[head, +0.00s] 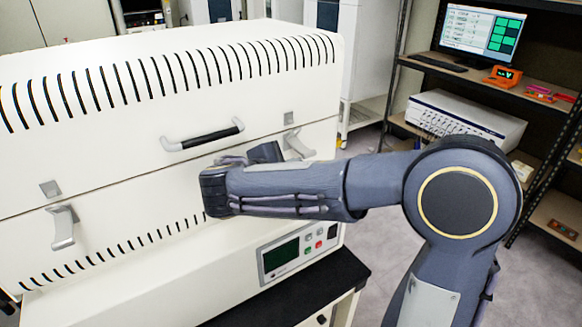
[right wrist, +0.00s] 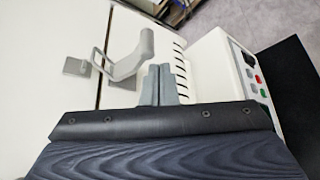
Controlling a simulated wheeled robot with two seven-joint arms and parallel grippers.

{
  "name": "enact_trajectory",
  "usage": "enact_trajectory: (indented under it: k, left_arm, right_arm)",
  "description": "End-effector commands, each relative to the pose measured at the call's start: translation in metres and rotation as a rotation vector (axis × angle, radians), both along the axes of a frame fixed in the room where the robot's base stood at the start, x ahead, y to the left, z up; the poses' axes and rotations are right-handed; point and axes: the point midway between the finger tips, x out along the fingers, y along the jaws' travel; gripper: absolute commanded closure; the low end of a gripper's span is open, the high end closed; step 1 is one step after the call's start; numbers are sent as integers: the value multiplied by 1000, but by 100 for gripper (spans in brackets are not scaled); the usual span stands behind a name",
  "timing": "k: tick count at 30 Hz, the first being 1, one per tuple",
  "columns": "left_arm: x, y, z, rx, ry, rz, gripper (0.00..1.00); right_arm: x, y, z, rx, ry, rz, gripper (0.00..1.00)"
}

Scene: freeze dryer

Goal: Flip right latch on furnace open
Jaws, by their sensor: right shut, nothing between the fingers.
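The furnace (head: 120,190) is a large cream box with a slotted lid and a dark front handle (head: 203,134). Its right latch (head: 298,144) is a grey lever below a small square catch plate (head: 289,118), partly behind my right arm. In the right wrist view the latch (right wrist: 135,62) has a wire loop reaching across the lid seam towards the plate (right wrist: 77,66); I cannot tell whether it is hooked. My right gripper (right wrist: 160,68) is shut and empty, its fingertips close beside the latch lever. Contact is unclear. My left gripper is out of view.
The left latch (head: 63,228) hangs on the furnace front. A control panel (head: 299,250) with a screen and buttons sits below my right arm. A shelf on the right holds a monitor (head: 482,30) and a white instrument (head: 464,118). Grey floor lies between furnace and shelf.

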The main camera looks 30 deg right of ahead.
Motion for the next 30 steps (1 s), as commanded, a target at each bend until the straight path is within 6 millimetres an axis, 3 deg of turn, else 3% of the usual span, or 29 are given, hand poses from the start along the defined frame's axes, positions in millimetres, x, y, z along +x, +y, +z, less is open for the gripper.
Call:
enact_trajectory:
  k: [10,30]
  left_arm:
    - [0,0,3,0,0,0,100]
    - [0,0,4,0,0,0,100]
  right_arm:
    - [-2,0,10,1,0,1,100]
    - [-2,0,13,0,-1,0,100]
